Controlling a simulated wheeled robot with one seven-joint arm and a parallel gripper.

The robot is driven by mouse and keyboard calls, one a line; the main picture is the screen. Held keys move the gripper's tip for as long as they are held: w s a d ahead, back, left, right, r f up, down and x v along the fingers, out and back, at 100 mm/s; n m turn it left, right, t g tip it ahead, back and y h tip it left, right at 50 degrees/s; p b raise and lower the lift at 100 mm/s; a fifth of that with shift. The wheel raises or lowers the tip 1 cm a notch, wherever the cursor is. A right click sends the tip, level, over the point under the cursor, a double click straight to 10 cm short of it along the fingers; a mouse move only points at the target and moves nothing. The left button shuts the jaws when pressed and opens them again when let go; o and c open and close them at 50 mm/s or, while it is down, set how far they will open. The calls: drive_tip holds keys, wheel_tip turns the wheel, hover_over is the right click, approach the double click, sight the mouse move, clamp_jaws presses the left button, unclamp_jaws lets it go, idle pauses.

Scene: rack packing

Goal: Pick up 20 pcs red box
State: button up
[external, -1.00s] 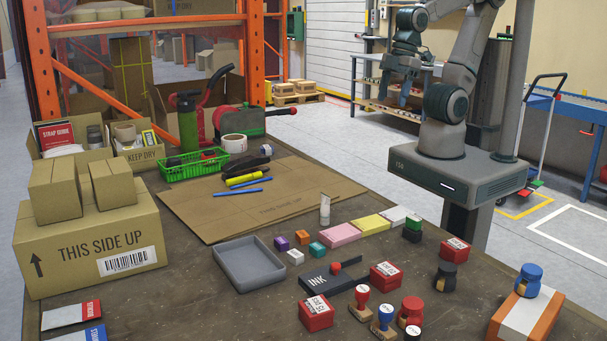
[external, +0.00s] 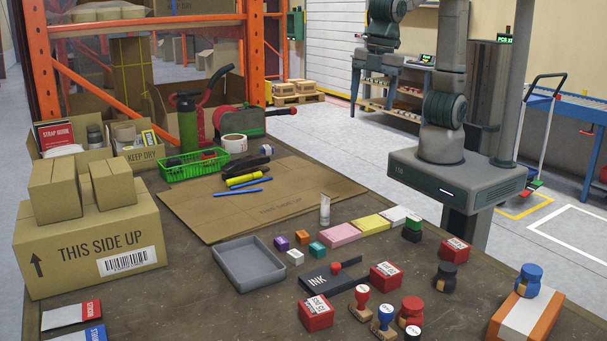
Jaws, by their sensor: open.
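Three small red boxes with white labels stand on the brown table: a front one (external: 316,318), a middle one (external: 385,280) and one farther right (external: 454,255). The print on their labels is too small or turned to read surely, so I cannot tell which says 20 pcs. My gripper (external: 370,80) is open, raised at the upper middle beyond the table's far side, away from all three boxes. Its fingers point down and are hard to separate from the shelf behind.
Several stamps, including a red-topped one (external: 361,295), crowd the front right. A grey tray (external: 247,268) is left of them. A large cardboard carton (external: 80,245) stands left. Flat cardboard (external: 240,212) covers mid-table.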

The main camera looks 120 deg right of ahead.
drive_tip(key=w+a+f+n+g+b, duration=0.1)
drive_tip(key=w+a+f+n, duration=0.25)
drive_tip(key=w+a, duration=0.4)
drive_tip(key=n+h+b, duration=0.2)
drive_tip(key=n+h, duration=0.1)
drive_tip(key=n, duration=0.2)
hover_over(387, 270)
drive_tip(key=d, duration=0.3)
wheel_tip(387, 270, down, 8)
drive_tip(key=a+f+n, duration=0.3)
drive_tip(key=a+f, duration=0.4)
drive_tip(key=a, duration=0.1)
drive_tip(key=shift+h, duration=0.4)
drive_tip(key=x, duration=0.5)
drive_tip(key=s+x, duration=0.1)
drive_tip(key=x, duration=0.1)
drive_tip(key=shift+w+d+f, duration=0.1)
drive_tip(key=shift+d+f, duration=0.2)
drive_tip(key=shift+f, duration=0.05)
drive_tip(key=shift+p+x, duration=0.6)
drive_tip(key=shift+x, duration=2.1)
drive_tip(key=shift+w+a, duration=0.15)
drive_tip(key=c, duration=1.1)
